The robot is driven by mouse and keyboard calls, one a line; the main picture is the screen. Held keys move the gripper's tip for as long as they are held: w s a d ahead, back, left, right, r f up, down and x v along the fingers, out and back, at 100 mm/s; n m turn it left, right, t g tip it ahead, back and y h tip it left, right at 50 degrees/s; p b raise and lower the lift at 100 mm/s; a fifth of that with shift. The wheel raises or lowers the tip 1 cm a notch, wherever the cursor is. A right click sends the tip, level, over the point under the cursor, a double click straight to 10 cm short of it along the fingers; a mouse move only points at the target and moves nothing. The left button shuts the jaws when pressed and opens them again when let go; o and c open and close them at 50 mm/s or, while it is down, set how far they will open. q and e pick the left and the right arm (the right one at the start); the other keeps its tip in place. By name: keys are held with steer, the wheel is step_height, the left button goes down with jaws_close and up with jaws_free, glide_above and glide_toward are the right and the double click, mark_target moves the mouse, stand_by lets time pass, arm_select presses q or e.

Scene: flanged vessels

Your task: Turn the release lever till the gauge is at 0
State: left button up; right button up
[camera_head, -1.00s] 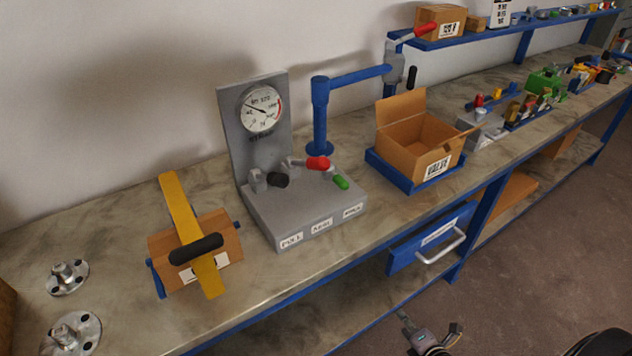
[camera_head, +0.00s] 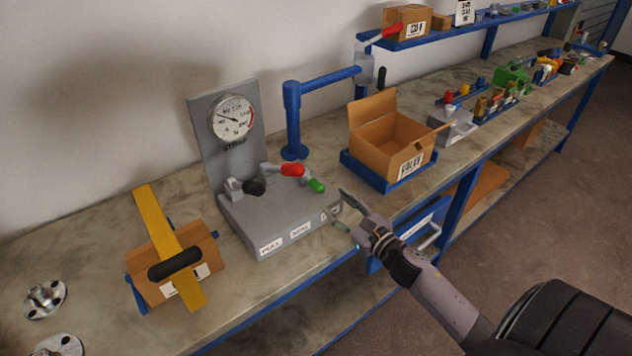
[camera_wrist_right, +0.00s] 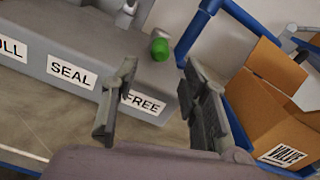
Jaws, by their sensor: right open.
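A grey stand holds a round white gauge (camera_head: 231,118) on its upright plate; the needle points to the upper left and its figures are too small to read. On the grey base (camera_head: 262,228) are a black-tipped lever (camera_head: 254,187), a red-tipped lever (camera_head: 292,170) and a green-tipped lever (camera_head: 316,185). The right wrist view shows the labels SEAL (camera_wrist_right: 71,71) and FREE (camera_wrist_right: 144,103) and the green tip (camera_wrist_right: 160,49). My right gripper (camera_head: 340,207) is open and empty at the base's right front corner, apart from the green lever. My left gripper is not in view.
A cardboard box (camera_head: 393,137) in a blue tray stands right of the stand, close to my right gripper. A blue post (camera_head: 293,120) rises behind. A box with a yellow strap (camera_head: 171,245) lies to the left. Metal flanges (camera_head: 45,300) lie further left.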

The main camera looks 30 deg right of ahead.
mark_target(323, 191)
steer(key=w, duration=0.3)
steer(key=w+p, duration=0.1)
steer(key=w, duration=0.5)
steer(key=shift+a+p, duration=0.3)
steer(key=shift+a, duration=0.05)
steer(key=shift+c, duration=0.3)
jaws_close()
